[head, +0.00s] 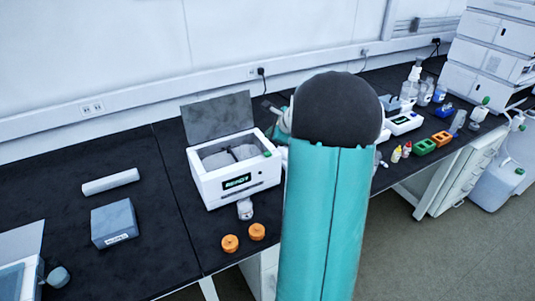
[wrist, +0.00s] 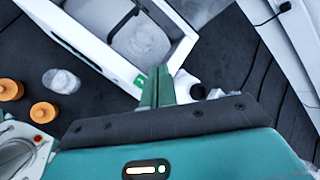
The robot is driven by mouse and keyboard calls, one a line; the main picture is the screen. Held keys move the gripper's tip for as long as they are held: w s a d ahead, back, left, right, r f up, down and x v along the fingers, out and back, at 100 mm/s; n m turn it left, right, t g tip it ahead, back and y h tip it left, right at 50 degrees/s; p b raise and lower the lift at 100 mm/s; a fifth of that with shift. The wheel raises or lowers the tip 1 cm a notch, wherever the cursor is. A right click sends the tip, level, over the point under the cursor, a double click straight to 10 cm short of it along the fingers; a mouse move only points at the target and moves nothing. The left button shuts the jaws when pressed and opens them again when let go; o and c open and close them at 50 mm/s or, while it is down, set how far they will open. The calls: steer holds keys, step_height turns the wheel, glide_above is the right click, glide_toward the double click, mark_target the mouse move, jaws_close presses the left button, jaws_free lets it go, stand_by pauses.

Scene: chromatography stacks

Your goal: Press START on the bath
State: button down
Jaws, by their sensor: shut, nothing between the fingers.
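The bath, a white box (head: 237,185) with a raised grey lid (head: 217,117), stands on the black bench; its front display (head: 237,182) reads READY. The wrist view shows its white rim (wrist: 85,45) and grey inside. A small green square (wrist: 139,80) lies at its near corner; a green mark (head: 267,154) also shows at its right rim in the head view. I cannot read a START label. My gripper (wrist: 156,73) is shut and empty, its teal fingers just right of the green square; I cannot tell whether they touch.
Two orange caps (head: 243,238) and a small clear jar (head: 245,209) stand before the bath. A grey-blue block (head: 115,222) and a white roll (head: 110,181) lie to the left. Bottles and coloured racks (head: 425,147) stand to the right.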

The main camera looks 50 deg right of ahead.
steer(key=shift+f, duration=2.5)
steer(key=shift+f, duration=0.15)
steer(key=shift+f, duration=0.25)
steer(key=shift+f, duration=0.4)
stand_by(0.5)
stand_by(0.4)
steer(key=shift+r, duration=0.8)
steer(key=shift+r, duration=0.1)
steer(key=shift+r, duration=2.45)
